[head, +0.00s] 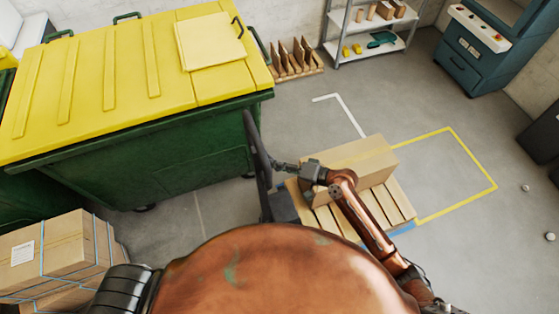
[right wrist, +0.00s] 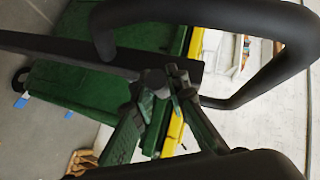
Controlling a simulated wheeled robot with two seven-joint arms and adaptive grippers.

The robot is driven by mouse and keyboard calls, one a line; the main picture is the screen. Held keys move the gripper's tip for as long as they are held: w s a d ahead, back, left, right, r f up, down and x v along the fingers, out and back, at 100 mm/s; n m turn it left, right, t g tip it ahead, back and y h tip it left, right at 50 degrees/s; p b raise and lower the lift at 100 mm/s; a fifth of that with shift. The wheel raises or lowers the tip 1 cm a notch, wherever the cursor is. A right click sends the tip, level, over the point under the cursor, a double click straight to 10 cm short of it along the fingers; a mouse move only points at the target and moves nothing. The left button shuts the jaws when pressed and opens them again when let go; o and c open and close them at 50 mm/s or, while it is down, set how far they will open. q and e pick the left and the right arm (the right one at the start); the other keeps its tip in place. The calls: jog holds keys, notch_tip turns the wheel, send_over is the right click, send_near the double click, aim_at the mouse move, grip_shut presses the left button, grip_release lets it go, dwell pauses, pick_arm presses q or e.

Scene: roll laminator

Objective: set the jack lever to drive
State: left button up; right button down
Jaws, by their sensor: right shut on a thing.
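The pallet jack's dark handle (head: 256,150) stands upright between the green bin and the pallet in the head view. My right gripper (head: 277,166) reaches it from the right. In the right wrist view the black loop of the handle (right wrist: 285,70) arches around my right gripper (right wrist: 168,92). Its fingertips are shut on the small dark jack lever (right wrist: 157,80) inside the loop. The fingers hide part of the lever, and I cannot read its setting. My left gripper is not in view.
A wooden pallet (head: 384,207) carries a cardboard box (head: 352,165) beside the jack. A green bin (head: 190,150) with a yellow lid stands close on the left. Strapped boxes (head: 60,248) stand at the lower left. The yellow-outlined floor area (head: 450,180) on the right is clear.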

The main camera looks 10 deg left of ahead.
jog(key=shift+r, duration=0.1)
jog(key=c, duration=1.9)
grip_release()
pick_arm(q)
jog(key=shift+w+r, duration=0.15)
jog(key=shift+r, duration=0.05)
pick_arm(e)
jog(key=shift+d, duration=0.2)
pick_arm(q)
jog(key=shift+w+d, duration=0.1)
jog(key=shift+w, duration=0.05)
pick_arm(e)
jog(key=v, duration=1.1)
jog(key=shift+s+d+r, duration=0.15)
jog(key=shift+d, duration=0.1)
